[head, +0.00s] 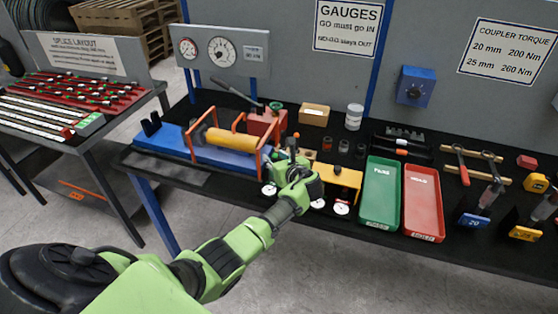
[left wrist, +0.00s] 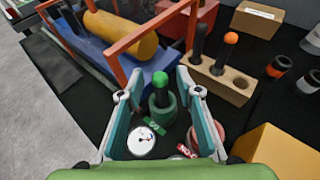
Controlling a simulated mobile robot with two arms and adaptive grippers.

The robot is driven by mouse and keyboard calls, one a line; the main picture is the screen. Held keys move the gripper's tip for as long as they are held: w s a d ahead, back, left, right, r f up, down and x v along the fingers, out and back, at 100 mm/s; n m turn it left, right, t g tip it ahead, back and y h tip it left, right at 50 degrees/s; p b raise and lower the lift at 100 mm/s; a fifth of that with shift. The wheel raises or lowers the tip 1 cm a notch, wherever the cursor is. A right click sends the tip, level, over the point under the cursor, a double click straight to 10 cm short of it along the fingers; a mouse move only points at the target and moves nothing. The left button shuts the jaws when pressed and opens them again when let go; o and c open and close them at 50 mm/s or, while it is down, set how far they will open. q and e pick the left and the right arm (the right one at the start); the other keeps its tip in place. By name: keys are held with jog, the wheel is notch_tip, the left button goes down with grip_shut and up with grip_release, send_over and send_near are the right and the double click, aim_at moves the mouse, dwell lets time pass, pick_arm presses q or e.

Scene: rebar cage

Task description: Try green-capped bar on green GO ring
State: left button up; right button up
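The green-capped bar (left wrist: 160,82) stands upright in the left wrist view, its lower end inside the green GO ring (left wrist: 163,112). A green tag (left wrist: 153,128) is on the ring. How deep the bar sits in the ring is hidden. My left gripper (left wrist: 158,80) has a finger on each side of the bar, with small gaps between fingers and bar; it looks open. In the head view my left gripper (head: 294,165) is over the gauge area and hides the bar and ring. The red NO-GO ring (left wrist: 205,138) is just right of the bar. My right gripper is not in view.
A wooden block (left wrist: 222,80) holds an orange-capped bar (left wrist: 227,50) and a dark bar, with an empty hole. A blue fixture with a yellow cylinder (head: 230,139) stands left. A yellow block (head: 343,181), green tray (head: 380,190) and red tray (head: 423,200) are right.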

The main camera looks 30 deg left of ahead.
pick_arm(q)
jog(key=v, duration=1.2)
jog(key=shift+r, duration=0.1)
dwell(0.6)
